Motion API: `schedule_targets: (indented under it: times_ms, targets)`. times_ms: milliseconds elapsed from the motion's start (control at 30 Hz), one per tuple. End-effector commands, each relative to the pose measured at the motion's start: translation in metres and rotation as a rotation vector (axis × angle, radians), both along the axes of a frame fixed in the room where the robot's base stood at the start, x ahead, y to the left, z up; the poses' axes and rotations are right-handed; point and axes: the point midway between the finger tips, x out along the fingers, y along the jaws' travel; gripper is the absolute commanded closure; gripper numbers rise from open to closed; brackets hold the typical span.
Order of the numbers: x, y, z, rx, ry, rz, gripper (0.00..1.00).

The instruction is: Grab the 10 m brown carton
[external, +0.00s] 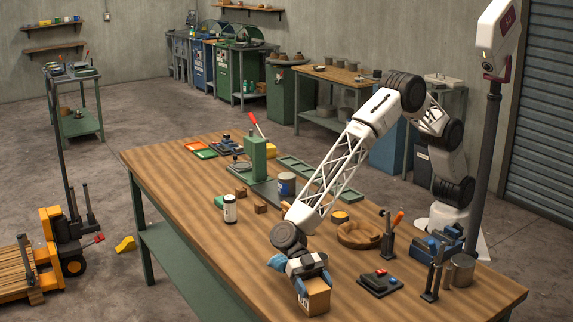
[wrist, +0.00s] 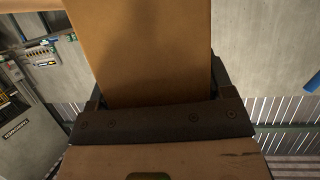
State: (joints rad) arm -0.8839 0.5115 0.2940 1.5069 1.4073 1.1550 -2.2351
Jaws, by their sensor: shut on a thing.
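The brown carton (external: 317,297) is at the near front edge of the wooden table, directly under my gripper (external: 312,275). It is a small box with dark marks on its left face. My gripper is shut on the carton. In the wrist view the carton (wrist: 145,50) fills the upper middle as a plain brown face, with a dark finger of my gripper (wrist: 160,118) across it. I cannot tell whether the carton touches the table.
A wooden bowl (external: 359,235) sits behind and right of the carton. A white jar (external: 230,208), a grey can (external: 287,184) and a green press (external: 256,160) stand farther back.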

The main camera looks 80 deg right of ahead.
Motion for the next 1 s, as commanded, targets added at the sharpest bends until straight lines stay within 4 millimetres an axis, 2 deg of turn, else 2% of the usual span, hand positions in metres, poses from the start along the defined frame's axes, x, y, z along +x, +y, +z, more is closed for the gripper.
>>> schedule_targets:
  times_ms: [200,367,800,1000]
  targets:
    - [0.000,0.000,0.002,0.000,0.000,0.000,0.54]
    - [0.000,0.000,0.012,0.002,0.000,-0.001,0.54]
    - [0.000,0.000,0.073,0.002,-0.001,0.001,0.54]
    - [0.000,0.000,0.094,0.001,-0.001,0.001,0.54]
